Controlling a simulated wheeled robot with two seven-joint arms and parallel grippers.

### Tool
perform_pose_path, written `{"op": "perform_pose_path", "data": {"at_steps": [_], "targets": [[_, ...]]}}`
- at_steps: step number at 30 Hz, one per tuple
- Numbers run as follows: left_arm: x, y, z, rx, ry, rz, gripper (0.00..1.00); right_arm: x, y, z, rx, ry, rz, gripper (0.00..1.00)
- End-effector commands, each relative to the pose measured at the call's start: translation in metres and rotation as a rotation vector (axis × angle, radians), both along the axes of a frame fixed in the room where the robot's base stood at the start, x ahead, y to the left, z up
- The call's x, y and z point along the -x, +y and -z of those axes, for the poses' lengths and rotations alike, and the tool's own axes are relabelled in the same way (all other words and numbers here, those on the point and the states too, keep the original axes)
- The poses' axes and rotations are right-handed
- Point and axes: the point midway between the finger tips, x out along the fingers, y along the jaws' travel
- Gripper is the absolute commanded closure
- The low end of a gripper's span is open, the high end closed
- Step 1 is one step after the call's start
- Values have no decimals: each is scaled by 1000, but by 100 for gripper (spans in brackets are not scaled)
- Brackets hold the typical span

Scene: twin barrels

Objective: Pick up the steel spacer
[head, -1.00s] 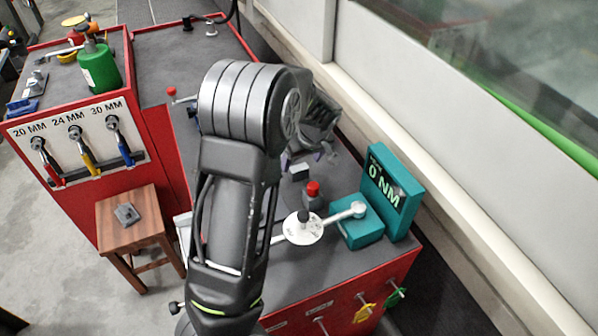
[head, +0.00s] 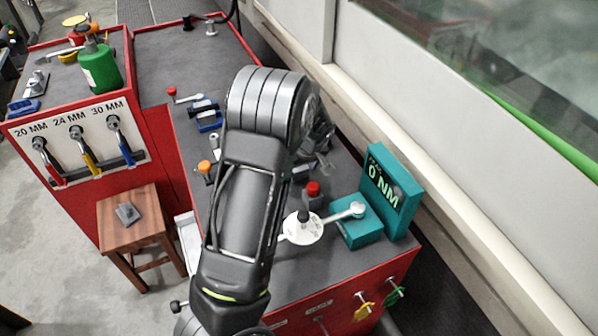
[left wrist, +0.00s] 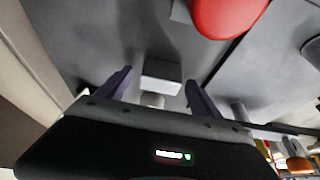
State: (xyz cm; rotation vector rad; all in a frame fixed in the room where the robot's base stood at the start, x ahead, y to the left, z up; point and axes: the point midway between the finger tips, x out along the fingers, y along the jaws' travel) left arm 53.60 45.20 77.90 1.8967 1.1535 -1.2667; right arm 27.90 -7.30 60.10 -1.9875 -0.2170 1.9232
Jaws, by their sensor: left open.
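My left gripper (left wrist: 158,88) is open, with its two purple-grey fingers apart in the left wrist view. A small light grey block (left wrist: 161,74) shows just beyond and between the fingertips, apart from them as far as I can see. A short pale cylinder (left wrist: 152,100) shows nearer, between the fingers. I cannot tell for sure which of these is the steel spacer. In the head view a small grey block (head: 301,172) lies on the dark bench top, partly behind my left arm. That arm hides most of the left hand. My right gripper is not in view.
A red-knobbed piece (head: 313,188), a white-dialled wrench (head: 302,228) and a teal tester reading 0 NM (head: 390,192) stand close by on the bench. Blue clamps (head: 208,121) and an orange-topped piece (head: 205,168) lie left of the arm. A wooden stool (head: 145,238) stands left.

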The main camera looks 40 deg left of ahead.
Motion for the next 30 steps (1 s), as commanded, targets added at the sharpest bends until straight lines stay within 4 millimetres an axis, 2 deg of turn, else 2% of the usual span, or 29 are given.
{"op": "perform_pose_path", "data": {"at_steps": [11, 30], "targets": [[0, 0, 0, 0, 0, 0, 26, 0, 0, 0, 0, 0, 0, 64], [0, 0, 0, 0, 0, 0, 79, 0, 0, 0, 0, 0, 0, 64]]}}
